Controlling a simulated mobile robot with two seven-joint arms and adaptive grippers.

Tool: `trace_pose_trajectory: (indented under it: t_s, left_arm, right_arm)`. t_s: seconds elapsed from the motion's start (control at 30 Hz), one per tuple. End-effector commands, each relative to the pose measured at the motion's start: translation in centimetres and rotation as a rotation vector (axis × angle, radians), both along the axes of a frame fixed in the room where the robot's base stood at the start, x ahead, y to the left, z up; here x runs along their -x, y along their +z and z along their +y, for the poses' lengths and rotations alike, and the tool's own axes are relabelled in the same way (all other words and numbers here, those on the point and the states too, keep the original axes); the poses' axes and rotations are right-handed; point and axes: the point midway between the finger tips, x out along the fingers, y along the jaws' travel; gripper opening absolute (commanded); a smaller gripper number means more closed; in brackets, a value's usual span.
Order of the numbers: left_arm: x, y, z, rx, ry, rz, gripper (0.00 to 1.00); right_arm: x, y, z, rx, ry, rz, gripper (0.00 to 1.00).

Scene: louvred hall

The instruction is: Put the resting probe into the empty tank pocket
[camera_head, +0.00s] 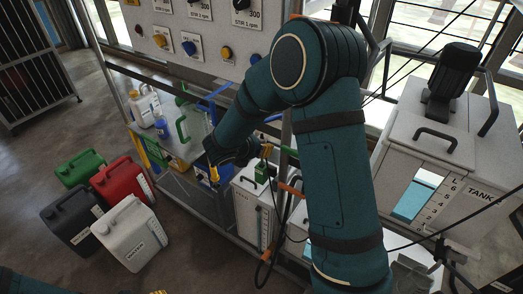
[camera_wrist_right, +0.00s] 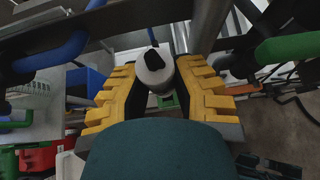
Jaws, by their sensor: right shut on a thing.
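My right gripper (camera_head: 240,162), yellow-fingered, is at the rack's right end. In the wrist view its fingers (camera_wrist_right: 160,95) are shut on a white cylindrical piece with a black end (camera_wrist_right: 154,70), which I take for the probe; a bit of green shows just under it. In the head view a small green piece with a dark cable (camera_head: 262,172) shows beside the gripper. The white tank (camera_head: 480,190), lettered TANK, stands at the right with a level scale and blue-green liquid in its window. I cannot make out its empty pocket. Of my left arm, only dark and yellow bits show at the bottom-left edge.
Green (camera_head: 80,167), red (camera_head: 121,182), black (camera_head: 72,222) and white (camera_head: 130,235) canisters stand on the floor at left. A panel with knobs (camera_head: 190,30) is behind. A white box with a handle (camera_head: 246,205) stands under my right gripper. Cables cross near the tank.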

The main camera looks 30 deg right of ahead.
Motion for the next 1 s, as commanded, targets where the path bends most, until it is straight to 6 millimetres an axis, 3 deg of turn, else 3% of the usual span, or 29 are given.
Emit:
trace_pose_trajectory:
  t_s: [0.03,0.73,1.0]
  left_arm:
    - [-0.2,0.8,0.0,0.000,0.002,-0.003,0.55]
    - [-0.2,7.1,0.3,0.009,0.003,-0.009,0.55]
    - [-0.1,7.6,0.4,0.011,0.003,-0.009,0.55]
  right_arm:
    - [0.0,1.0,0.0,0.000,0.000,-0.002,0.00]
    - [0.0,8.5,0.0,0.001,0.001,-0.001,0.00]
    - [0.0,9.1,0.0,0.000,0.001,0.001,0.00]
